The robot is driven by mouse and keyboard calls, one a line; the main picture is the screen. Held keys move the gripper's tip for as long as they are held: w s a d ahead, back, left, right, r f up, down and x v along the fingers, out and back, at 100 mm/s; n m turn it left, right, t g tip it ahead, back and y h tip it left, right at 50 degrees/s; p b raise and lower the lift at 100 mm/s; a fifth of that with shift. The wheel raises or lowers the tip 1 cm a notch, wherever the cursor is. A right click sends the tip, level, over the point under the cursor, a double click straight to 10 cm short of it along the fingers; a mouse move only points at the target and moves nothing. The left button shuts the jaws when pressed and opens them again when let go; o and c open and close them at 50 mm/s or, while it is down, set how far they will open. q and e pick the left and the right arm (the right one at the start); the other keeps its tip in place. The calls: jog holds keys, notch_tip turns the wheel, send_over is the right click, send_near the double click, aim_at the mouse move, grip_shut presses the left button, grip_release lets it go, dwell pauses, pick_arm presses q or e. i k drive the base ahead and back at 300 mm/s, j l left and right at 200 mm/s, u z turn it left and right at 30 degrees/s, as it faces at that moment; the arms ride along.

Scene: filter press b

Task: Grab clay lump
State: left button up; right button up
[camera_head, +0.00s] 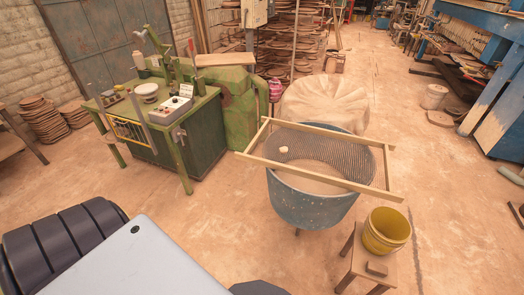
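A small pale lump (283,150), which looks like the clay lump, lies on the left part of a wood-framed mesh screen (377,191). The screen rests across the top of a round blue-grey tub (311,208). The lump is small in the picture, and its surface detail cannot be made out. Neither of my grippers can be made out in the head view.
A yellow bucket (386,232) stands on a small wooden stool (352,262) at the front right. A green workbench (190,137) with a control box is at the left. A pale covered mound (325,100) is behind the tub.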

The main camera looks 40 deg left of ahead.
aim_at(284, 150)
jog(key=u, duration=0.95)
jog(key=i+j+z, duration=0.15)
